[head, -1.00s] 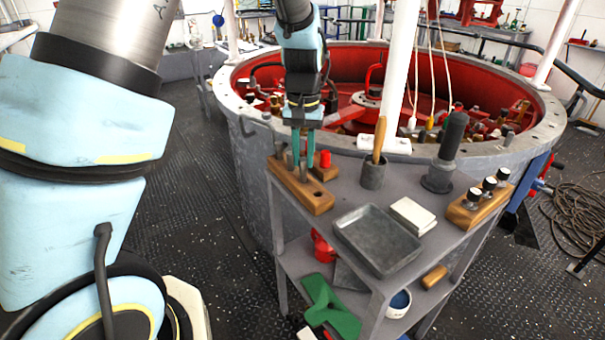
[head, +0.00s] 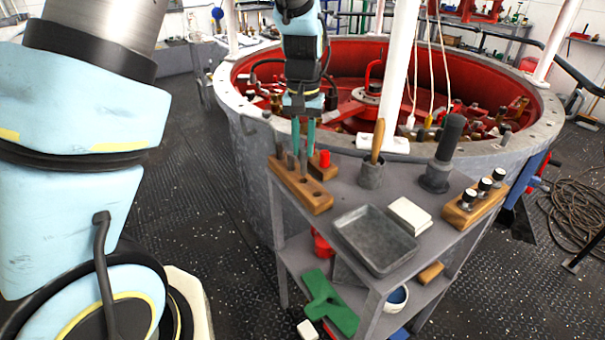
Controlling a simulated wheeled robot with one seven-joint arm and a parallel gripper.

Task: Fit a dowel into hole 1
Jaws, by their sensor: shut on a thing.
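A wooden block (head: 311,198) with holes in its top stands at the left corner of the grey cart. Grey dowels, including one (head: 279,151) at its far left end, stand upright at its far end. My gripper (head: 303,147), with two teal fingers pointing down, is over the far part of this block. It is shut on a slim grey dowel (head: 303,160), held upright between the fingertips. Whether the dowel's lower end is clear of the block is hard to tell. Open holes show at the block's near end. The hole numbers cannot be read.
Close behind is a smaller wooden block (head: 324,172) with a red peg (head: 325,158). A cup with a wooden handle (head: 371,174), a grey tray (head: 374,241), a dark-handled tool (head: 444,155) and a block with black knobs (head: 475,205) share the cart top. A red-lined tank rim (head: 450,151) stands behind.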

